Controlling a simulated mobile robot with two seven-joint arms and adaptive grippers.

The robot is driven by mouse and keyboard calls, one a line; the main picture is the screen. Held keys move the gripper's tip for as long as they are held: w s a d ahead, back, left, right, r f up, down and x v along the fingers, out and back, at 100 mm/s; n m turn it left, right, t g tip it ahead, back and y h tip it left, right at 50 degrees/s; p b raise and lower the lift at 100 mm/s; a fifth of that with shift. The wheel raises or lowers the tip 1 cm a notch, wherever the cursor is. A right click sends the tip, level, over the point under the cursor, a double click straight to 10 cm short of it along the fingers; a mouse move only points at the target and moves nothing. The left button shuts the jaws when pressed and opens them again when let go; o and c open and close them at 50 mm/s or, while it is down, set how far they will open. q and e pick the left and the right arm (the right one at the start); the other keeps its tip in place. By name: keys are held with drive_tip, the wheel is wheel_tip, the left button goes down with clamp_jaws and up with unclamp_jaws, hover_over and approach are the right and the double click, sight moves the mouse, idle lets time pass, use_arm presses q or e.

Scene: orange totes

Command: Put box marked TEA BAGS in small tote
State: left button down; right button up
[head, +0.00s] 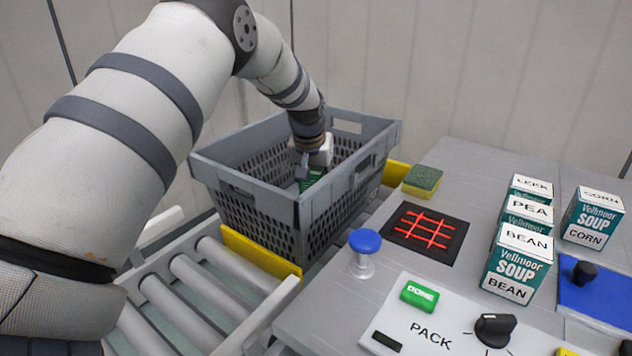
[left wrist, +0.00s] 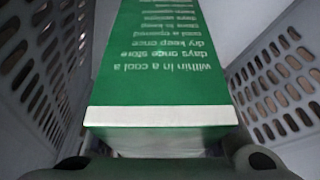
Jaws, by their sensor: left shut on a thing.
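My left gripper (head: 314,160) is down inside a grey tote (head: 258,222) with slotted walls, which stands on a roller conveyor. It is shut on a green box (head: 311,178), mostly hidden by the gripper and tote wall. In the left wrist view the green box (left wrist: 165,60) fills the middle, with a pale end face and upside-down white text about a cool dry store. No TEA BAGS marking is readable. The tote walls (left wrist: 280,75) rise on both sides of it. Whether the box touches the tote floor cannot be told. My right gripper is not in view.
Soup boxes (head: 517,262) stand on the grey table at right. A sponge (head: 422,181), a black pad with a red grid (head: 425,232), a blue-topped knob (head: 364,243) and a PACK panel (head: 432,315) with a green DONE button (head: 419,295) lie nearer the tote.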

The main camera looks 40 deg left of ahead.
sight(317, 172)
use_arm(q)
drive_tip(key=shift+f, duration=0.1)
drive_tip(key=shift+f, duration=0.5)
drive_tip(key=c, duration=1)
unclamp_jaws()
drive_tip(key=shift+o, duration=0.2)
drive_tip(key=shift+r, duration=0.25)
drive_tip(key=p+v, duration=0.1)
drive_tip(key=v, duration=1.1)
drive_tip(key=shift+w+a+r+p, duration=0.1)
drive_tip(key=shift+w+p, duration=0.1)
drive_tip(key=shift+p, duration=0.2)
drive_tip(key=shift+s+r, duration=0.2)
drive_tip(key=shift+r, duration=0.05)
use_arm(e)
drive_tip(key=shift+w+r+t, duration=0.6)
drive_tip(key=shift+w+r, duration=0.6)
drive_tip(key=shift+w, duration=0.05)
